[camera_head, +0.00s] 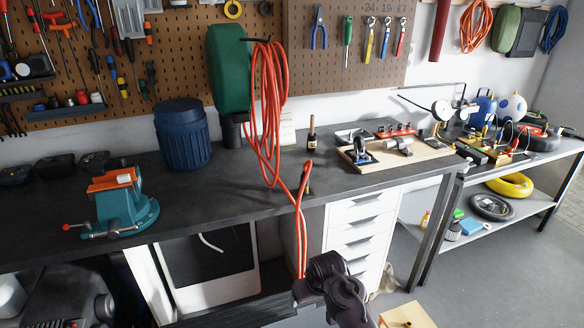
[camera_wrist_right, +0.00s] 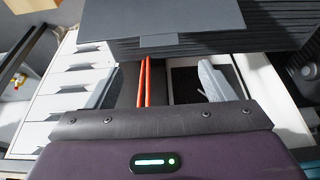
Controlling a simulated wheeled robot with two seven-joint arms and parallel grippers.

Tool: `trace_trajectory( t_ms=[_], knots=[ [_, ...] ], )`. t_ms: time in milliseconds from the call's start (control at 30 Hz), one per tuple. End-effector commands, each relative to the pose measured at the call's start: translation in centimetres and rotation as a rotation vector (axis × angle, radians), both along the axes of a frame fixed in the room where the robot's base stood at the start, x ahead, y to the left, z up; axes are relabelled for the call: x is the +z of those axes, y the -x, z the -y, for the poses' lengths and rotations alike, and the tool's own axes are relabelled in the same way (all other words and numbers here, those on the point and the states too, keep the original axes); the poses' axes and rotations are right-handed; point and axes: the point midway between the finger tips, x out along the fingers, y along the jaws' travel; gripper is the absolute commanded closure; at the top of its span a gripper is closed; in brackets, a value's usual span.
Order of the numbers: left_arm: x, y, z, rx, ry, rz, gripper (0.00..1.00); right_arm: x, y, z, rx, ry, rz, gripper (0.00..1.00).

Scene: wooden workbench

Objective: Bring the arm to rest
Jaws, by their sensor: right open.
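My right arm shows at the bottom centre of the head view, with the dark right gripper (camera_head: 328,266) in front of the drawers and below the bench edge. In the right wrist view the right gripper (camera_wrist_right: 160,68) is open, its grey fingers spread apart. The orange hose (camera_head: 265,125) hangs in loops from the pegboard, and one part of it runs over the bench edge down behind my arm. Two strands of the hose (camera_wrist_right: 144,82) show between the fingers in the wrist view. I cannot tell whether the gripper touches them. My left gripper is not in view.
The dark workbench (camera_head: 235,190) carries a teal vise (camera_head: 122,205), a blue barrel (camera_head: 183,135) and a wooden board (camera_head: 405,158) with parts. White drawers (camera_head: 355,230) stand under it. A side shelf (camera_head: 480,225) is at right. Grey floor lies open at lower right.

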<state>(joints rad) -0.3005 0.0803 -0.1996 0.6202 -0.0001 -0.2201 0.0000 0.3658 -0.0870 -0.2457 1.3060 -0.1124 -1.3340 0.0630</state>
Motion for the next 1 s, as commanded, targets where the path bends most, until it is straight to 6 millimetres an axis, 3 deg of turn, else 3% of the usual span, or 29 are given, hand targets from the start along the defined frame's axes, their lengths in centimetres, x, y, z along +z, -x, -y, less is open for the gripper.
trace_trajectory(
  t_ms=[133, 233, 400, 500, 700, 1000],
  knots=[
    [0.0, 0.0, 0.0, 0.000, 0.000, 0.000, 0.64, -0.7, 3.1, 1.8, -0.028, -0.003, -0.010, 0.24],
    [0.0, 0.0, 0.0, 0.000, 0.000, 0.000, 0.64, -0.8, 7.3, 4.0, -0.061, -0.003, -0.018, 0.24],
    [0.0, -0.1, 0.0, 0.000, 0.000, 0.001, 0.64, 0.8, 14.9, 7.7, -0.109, 0.008, -0.024, 0.24],
    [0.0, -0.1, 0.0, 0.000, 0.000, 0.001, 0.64, 2.1, 17.9, 8.9, -0.124, 0.016, -0.025, 0.24],
    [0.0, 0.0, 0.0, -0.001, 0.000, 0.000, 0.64, 4.5, 22.4, 10.5, -0.139, 0.027, -0.026, 0.24],
    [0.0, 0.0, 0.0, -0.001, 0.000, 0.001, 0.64, 7.6, 26.8, 11.9, -0.147, 0.041, -0.028, 0.24]
  ],
)
